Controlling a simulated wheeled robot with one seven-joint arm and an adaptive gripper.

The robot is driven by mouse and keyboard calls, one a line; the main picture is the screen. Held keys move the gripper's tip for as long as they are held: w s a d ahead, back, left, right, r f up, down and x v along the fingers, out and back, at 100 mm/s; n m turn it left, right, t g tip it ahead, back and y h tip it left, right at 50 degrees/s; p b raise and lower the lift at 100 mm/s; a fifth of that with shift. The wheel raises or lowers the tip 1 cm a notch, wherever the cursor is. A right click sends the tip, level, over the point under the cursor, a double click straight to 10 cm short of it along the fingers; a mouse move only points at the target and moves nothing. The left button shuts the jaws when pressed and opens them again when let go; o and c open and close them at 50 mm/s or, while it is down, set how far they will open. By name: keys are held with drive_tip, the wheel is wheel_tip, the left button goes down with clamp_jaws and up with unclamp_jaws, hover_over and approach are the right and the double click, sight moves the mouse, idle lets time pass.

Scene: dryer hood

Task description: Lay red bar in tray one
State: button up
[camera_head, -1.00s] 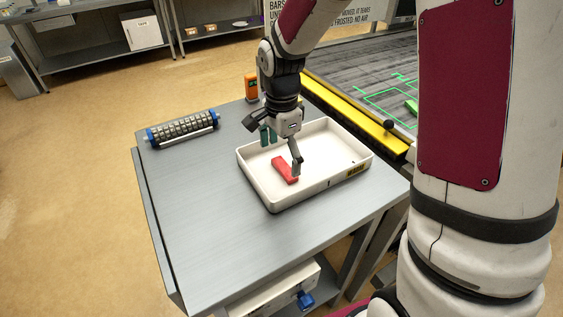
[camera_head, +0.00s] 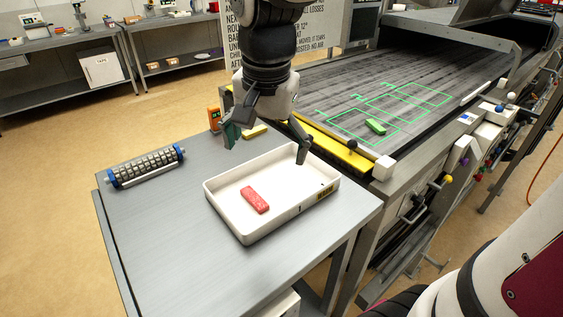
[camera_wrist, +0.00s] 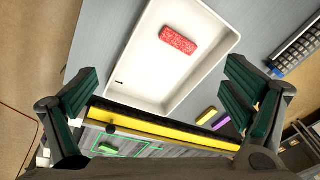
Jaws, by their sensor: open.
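The red bar (camera_head: 255,199) lies flat inside the white tray (camera_head: 219,211) on the steel table, apart from my gripper. The bar also shows in the wrist view (camera_wrist: 178,41), on the floor of the tray (camera_wrist: 139,60). My gripper (camera_head: 266,142) is open and empty, raised above the far side of the tray. In the wrist view its two fingers (camera_wrist: 158,98) are wide apart with nothing between them.
A green bar (camera_head: 375,127) lies on the dark conveyor belt (camera_head: 420,70) inside glowing green outlines. A yellow rail (camera_head: 330,150) edges the belt. A roller tool (camera_head: 146,167) lies at the table's left. A yellow bar (camera_head: 254,131) and an orange device (camera_head: 214,119) are behind the tray.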

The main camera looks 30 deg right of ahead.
drive_tip(key=s+r+n+t, duration=0.1)
drive_tip(key=s+n+t, duration=0.2)
drive_tip(key=s+n, duration=0.6)
drive_tip(key=s, duration=0.4)
drive_tip(key=shift+d+r+n, duration=0.3)
drive_tip(key=shift+d, duration=0.1)
